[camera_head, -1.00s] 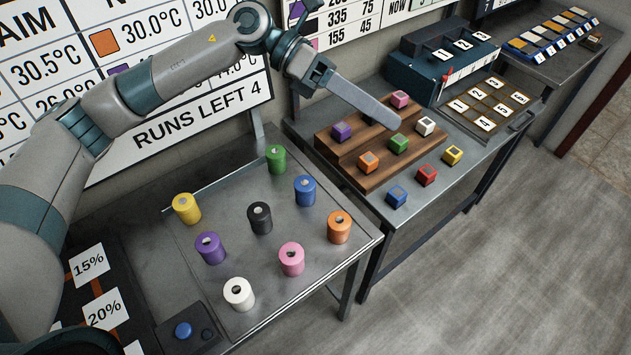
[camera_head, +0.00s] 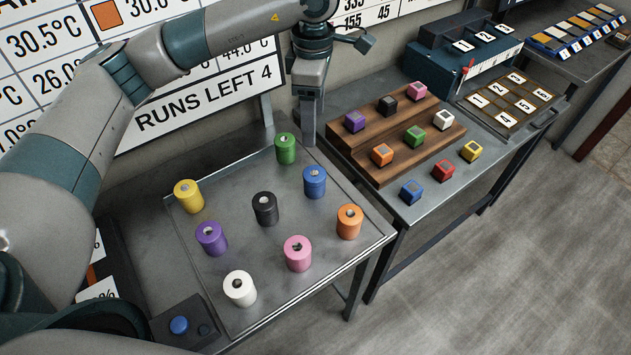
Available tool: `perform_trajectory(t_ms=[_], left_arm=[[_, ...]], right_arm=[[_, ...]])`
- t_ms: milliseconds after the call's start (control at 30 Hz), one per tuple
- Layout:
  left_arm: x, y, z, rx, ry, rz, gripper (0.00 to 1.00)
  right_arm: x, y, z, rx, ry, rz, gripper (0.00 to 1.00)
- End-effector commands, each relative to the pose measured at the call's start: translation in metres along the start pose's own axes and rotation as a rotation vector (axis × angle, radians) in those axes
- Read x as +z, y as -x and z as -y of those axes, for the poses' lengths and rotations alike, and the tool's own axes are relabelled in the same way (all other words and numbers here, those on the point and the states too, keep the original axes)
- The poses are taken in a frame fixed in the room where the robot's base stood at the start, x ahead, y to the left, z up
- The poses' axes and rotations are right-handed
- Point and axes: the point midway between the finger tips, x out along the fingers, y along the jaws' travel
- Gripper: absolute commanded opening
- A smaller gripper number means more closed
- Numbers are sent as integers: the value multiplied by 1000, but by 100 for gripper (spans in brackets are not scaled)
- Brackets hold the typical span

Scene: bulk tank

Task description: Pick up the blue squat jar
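The blue squat jar (camera_head: 315,186) stands upright on the metal tray on the near table, with a small pale spot on its lid. It is between the green jar (camera_head: 286,150) and the orange jar (camera_head: 348,224). My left gripper (camera_head: 308,138) hangs with its fingers pointing down, above and just behind the blue jar in the picture, between the green jar and the wooden stand. I see its fingers from the side, so I cannot tell whether they are open or shut. Nothing shows held in it. My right gripper is not in view.
A black jar (camera_head: 265,208), pink jar (camera_head: 298,253), purple jar (camera_head: 211,238), yellow jar (camera_head: 188,195) and white jar (camera_head: 239,288) share the tray (camera_head: 330,272). A stepped wooden stand (camera_head: 437,138) with coloured cubes is to the right. A blue button (camera_head: 179,325) sits front left.

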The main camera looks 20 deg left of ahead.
Motion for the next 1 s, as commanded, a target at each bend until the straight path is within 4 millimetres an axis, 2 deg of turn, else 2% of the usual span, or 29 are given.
perform_trajectory(t_ms=[167, 333, 567, 800, 1000], left_arm=[[0, -4, 0, -2, 1, 1, 64], [0, -18, 1, -4, 0, 0, 64], [0, -56, 2, -7, 1, 0, 64], [0, -98, 2, -5, 1, 1, 64], [1, -119, 1, -3, 1, 1, 64]], right_arm=[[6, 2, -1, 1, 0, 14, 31], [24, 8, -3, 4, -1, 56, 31], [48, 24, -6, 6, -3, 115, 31], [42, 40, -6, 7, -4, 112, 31], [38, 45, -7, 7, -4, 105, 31]])
